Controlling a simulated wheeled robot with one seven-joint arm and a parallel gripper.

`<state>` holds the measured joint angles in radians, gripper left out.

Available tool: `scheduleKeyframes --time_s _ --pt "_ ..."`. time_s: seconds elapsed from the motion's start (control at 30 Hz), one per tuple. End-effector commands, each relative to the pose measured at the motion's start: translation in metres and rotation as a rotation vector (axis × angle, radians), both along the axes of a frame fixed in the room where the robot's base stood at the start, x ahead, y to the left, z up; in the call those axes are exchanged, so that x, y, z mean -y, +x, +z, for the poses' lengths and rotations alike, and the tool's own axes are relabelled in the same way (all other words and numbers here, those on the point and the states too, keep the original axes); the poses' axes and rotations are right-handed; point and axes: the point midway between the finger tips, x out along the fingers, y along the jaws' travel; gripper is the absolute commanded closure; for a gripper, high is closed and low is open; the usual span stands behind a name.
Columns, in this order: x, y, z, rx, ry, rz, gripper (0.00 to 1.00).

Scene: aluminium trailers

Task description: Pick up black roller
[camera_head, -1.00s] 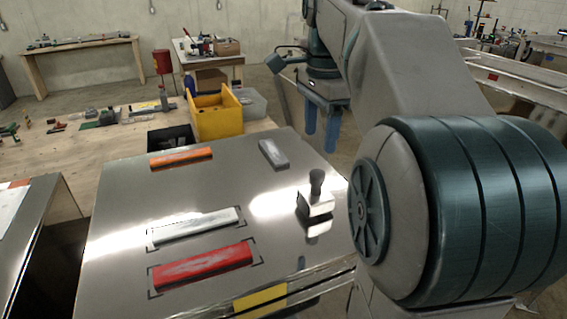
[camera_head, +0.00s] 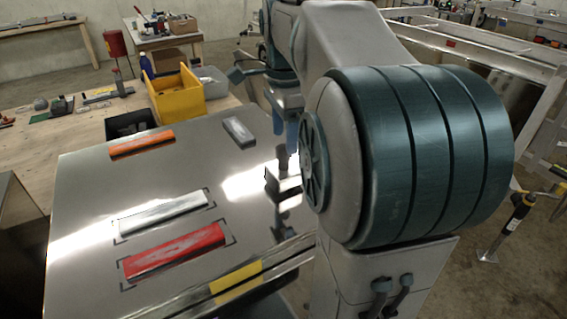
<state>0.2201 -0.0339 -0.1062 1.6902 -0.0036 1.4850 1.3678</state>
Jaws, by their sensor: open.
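A dark upright piece with a pale base, which I take to be the black roller (camera_head: 270,180), stands on the shiny metal worktop (camera_head: 90,210) near its right side. Its upper part is hidden behind my gripper and arm. My gripper (camera_head: 285,128) is open, its blue fingers pointing down just above and behind or over the roller in the picture. My large arm joint covers the area right of it. I cannot tell whether the fingers touch the roller.
A red bar (camera_head: 175,250), a white bar (camera_head: 163,213), an orange bar (camera_head: 142,143) and a grey bar (camera_head: 239,132) lie on the worktop. A yellow bin (camera_head: 178,97) stands behind it on a wooden table (camera_head: 50,135). Trailer frames stand at right.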

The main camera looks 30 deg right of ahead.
Motion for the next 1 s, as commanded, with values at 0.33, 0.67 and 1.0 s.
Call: scheduleKeyframes --time_s 0.33,0.67,1.0 --pt "-0.001 -0.002 -0.041 -0.001 0.000 0.000 0.44" --pt "-0.001 -0.001 -0.044 0.000 0.000 0.000 0.61" --pt "-0.001 -0.001 -0.043 0.001 0.000 0.000 0.98"
